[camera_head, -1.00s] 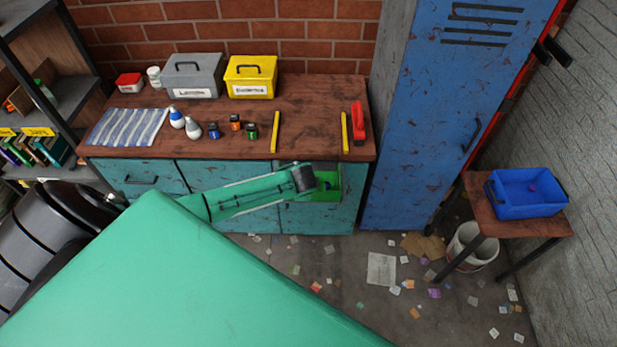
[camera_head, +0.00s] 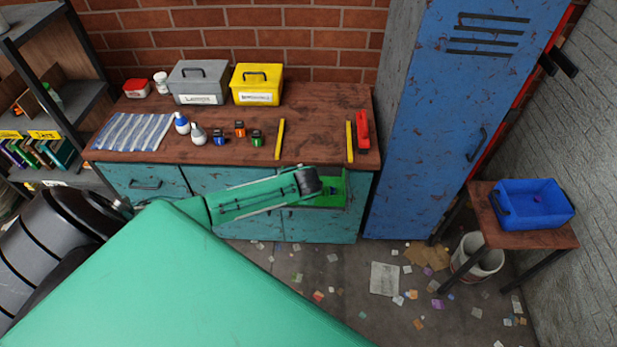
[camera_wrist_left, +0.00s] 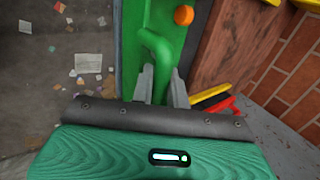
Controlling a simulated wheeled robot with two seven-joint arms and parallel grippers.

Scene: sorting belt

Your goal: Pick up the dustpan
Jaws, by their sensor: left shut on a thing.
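The green dustpan (camera_head: 338,188) is in front of the teal cabinet, just below the front edge of the bench top. My left arm partly hides it in the head view. In the left wrist view its rounded green handle (camera_wrist_left: 155,42) runs down between the fingers. My left gripper (camera_head: 324,186) is shut on this handle, and its grey fingers (camera_wrist_left: 159,84) show on both sides of it. An orange dot shows on the green part at the top of the wrist view. My right gripper is not in view.
The bench top (camera_head: 320,105) holds a grey box (camera_head: 197,86), a yellow box (camera_head: 256,88), several small bottles, two yellow strips and a red tool (camera_head: 362,130). A blue locker (camera_head: 435,130) stands right. A blue bin (camera_head: 533,212) sits on a small table. Scraps litter the floor.

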